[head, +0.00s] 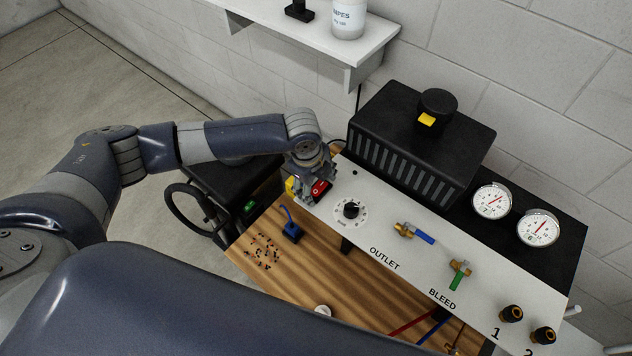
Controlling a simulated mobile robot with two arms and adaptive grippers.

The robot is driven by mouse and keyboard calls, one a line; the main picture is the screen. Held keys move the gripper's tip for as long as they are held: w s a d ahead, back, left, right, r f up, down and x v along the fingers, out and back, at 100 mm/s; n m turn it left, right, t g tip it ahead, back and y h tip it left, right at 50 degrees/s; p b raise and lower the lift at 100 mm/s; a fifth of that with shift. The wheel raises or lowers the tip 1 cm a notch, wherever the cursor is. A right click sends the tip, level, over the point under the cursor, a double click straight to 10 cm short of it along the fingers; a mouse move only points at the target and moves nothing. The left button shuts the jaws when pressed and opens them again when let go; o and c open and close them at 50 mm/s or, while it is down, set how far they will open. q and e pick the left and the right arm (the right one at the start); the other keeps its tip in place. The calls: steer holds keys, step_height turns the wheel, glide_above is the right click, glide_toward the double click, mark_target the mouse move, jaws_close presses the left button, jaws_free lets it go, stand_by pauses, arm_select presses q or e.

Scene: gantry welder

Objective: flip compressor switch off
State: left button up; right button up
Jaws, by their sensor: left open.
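A white control panel (374,230) carries a black knob with a dial, valves and gauges. A red switch (320,188) in a dark housing shows at the panel's left end, partly covered by my left gripper. My left gripper (306,189) is right at the switch, pointing down, with its jaws open. The fingertips are small and crowded here, so I cannot tell whether they touch the switch or which way it is set. My right gripper is not in view.
The black knob (351,210) sits just right of the switch. A black vented box (420,140) stands behind the panel. A blue-handled valve (414,233) and green-handled valve (460,274) stick up farther right. A wooden bench top (270,285) lies in front; a shelf (310,38) hangs above.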

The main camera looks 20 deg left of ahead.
arm_select(q)
step_height(320, 180, up, 12)
steer(key=s, duration=0.2)
steer(key=shift+a+f, duration=0.15)
steer(key=shift+a, duration=0.25)
